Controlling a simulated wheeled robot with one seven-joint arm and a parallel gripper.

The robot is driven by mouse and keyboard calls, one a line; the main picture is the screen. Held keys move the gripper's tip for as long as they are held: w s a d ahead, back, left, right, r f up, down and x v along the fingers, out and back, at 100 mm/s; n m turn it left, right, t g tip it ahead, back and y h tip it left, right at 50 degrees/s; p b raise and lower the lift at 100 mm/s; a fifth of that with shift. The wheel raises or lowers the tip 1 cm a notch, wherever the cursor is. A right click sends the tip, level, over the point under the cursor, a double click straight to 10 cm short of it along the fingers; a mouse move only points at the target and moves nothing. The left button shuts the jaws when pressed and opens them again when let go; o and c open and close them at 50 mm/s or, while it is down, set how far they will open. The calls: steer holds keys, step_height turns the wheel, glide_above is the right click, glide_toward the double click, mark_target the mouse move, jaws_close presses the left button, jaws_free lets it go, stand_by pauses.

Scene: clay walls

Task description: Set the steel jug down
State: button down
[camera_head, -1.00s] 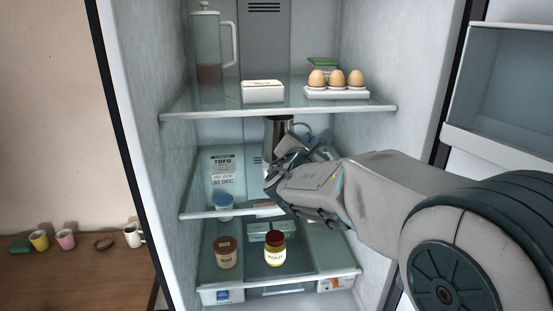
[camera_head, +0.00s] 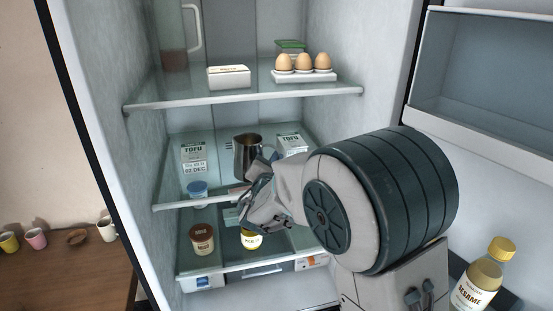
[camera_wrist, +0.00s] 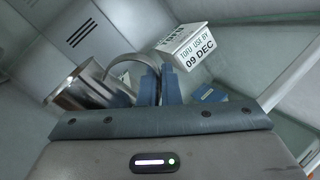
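The steel jug (camera_head: 247,158) is upright at the middle shelf (camera_head: 170,203) of the fridge, between two tofu cartons. Its base is low, at or just above the shelf; my arm partly hides it and I cannot tell whether it touches. My gripper (camera_head: 264,184) is at the jug's right front side. In the wrist view, the jug (camera_wrist: 88,92) is at left and appears tilted with the camera. Its curved handle runs to my gripper's blue fingers (camera_wrist: 161,84), which are close together on it.
A tofu carton (camera_head: 194,155) and blue-lidded tub (camera_head: 197,188) stand left of the jug; another tofu carton (camera_head: 292,145) stands right. The upper shelf (camera_head: 150,103) holds eggs (camera_head: 304,63) and a white box (camera_head: 229,77). Below are a brown jar (camera_head: 202,238) and pickles (camera_head: 251,240).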

steer(key=shift+d, duration=0.1)
steer(key=c, duration=1.6)
jaws_free()
steer(key=shift+c, duration=0.2)
steer(key=shift+r, duration=0.1)
steer(key=s+a+b, duration=0.1)
steer(key=s+b, duration=0.3)
steer(key=s, duration=0.8)
steer(key=shift+a, duration=0.25)
